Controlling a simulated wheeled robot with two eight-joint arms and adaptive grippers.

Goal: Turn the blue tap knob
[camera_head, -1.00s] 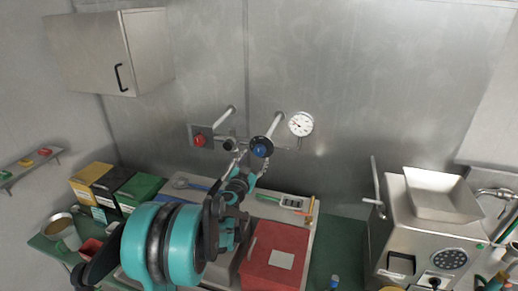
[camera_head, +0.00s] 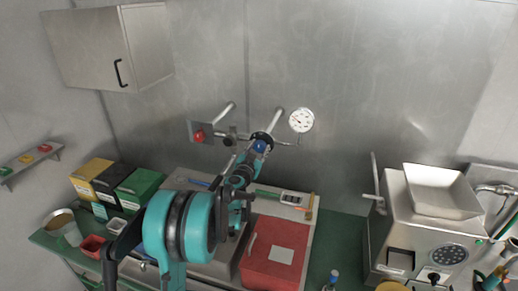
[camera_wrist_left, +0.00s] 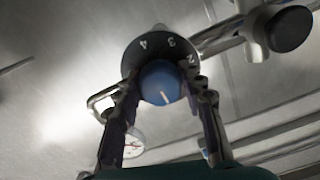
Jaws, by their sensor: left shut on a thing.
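The blue tap knob (camera_head: 260,146) sits on a dark round dial on the wall pipework, in the middle of the head view. In the left wrist view the knob (camera_wrist_left: 160,83) shows a pale line pointing down and slightly right, in front of the dial (camera_wrist_left: 148,46) with white numbers. My left gripper (camera_head: 257,150) is at the knob, its fingers shut on the knob's two sides; it also shows in the wrist view (camera_wrist_left: 161,88). The far side of the knob is hidden. My right gripper is not in view.
A red knob (camera_head: 198,136) is left on the same pipework, and a round gauge (camera_head: 301,120) is at its right. Below stand a red box (camera_head: 275,250) and coloured bins (camera_head: 140,188). A steel grinder (camera_head: 425,235) stands at the right.

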